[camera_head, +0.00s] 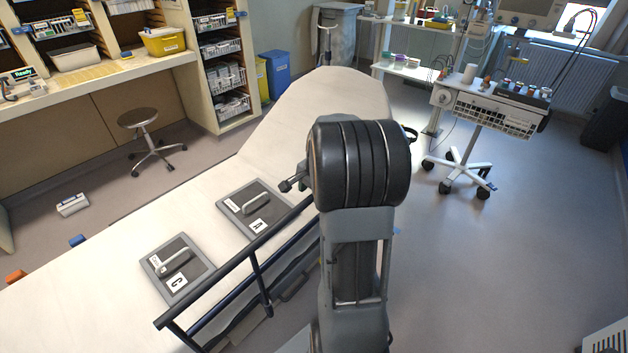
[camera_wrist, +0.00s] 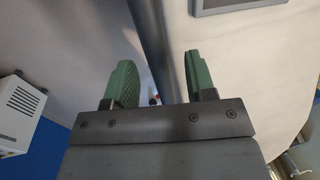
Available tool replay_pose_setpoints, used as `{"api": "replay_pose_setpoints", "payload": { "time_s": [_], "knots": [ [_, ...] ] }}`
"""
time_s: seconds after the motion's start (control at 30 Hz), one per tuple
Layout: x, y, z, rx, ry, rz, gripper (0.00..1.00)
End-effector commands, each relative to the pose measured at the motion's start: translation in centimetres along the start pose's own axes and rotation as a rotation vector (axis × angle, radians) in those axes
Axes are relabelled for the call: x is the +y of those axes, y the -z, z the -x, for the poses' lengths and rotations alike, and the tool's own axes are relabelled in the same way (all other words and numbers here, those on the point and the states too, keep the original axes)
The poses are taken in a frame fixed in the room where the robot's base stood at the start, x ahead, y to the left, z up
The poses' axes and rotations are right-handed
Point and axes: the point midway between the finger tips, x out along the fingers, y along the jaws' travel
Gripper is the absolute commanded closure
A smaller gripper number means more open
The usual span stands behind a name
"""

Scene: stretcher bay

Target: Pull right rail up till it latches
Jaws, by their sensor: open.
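The right rail (camera_head: 235,258) is a dark blue tube frame with posts along the stretcher's right edge in the head view. Its far end is hidden behind my arm, and I cannot tell its latch state. In the wrist view a dark bar, seemingly the rail (camera_wrist: 152,35), runs down from the top toward the gap between my fingers. My gripper (camera_wrist: 162,82) is open, with green pads apart. The bar appears between them, closer to the right finger; I cannot tell whether it touches. My gripper is hidden in the head view. The stretcher (camera_head: 335,95) has a pale mattress.
Two grey plates with handles, marked A (camera_head: 227,214) and C (camera_head: 190,288), lie on the mattress. A wheeled cart (camera_head: 480,110) stands at the back right. A stool (camera_head: 140,120) and shelves (camera_head: 222,75) are at left.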

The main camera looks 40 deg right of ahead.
Motion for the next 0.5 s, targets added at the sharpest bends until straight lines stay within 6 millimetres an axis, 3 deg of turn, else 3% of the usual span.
{"api": "replay_pose_setpoints", "payload": {
  "time_s": [0.5],
  "knots": [
    [0.0,0.1,9.7,0.005,0.004,-0.001,0.49]
  ]
}}
